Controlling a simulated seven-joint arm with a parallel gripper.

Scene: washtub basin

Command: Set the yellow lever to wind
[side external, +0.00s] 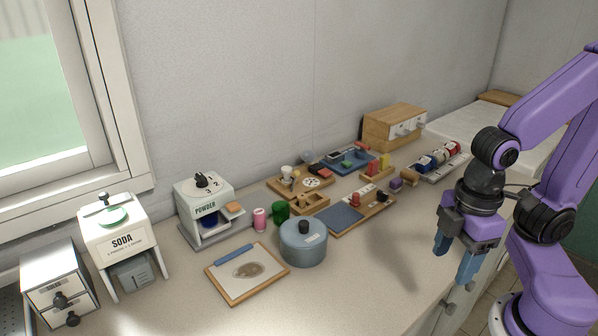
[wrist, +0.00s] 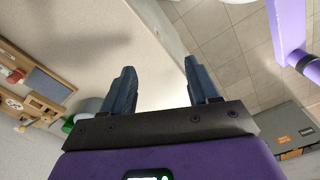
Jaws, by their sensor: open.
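A small upright yellow piece (side external: 384,161) stands beside a red piece (side external: 372,169) on a wooden base toward the back right of the counter in the side view. It may be the yellow lever, but it is too small to be sure, and no "wind" marking can be read. My gripper (side external: 452,262) is open and empty, pointing down near the counter's front right edge, well apart from the yellow piece. In the wrist view my gripper (wrist: 158,80) has its two blue fingers spread with nothing between them. No yellow lever can be made out there.
A wooden board with a blue-grey panel (side external: 346,218), a round blue lidded pot (side external: 303,248) and a wooden drawer box (side external: 394,128) stand on the counter. The powder dispenser (side external: 205,206) and soda dispenser (side external: 118,239) are at left. The front right counter (side external: 385,278) is clear.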

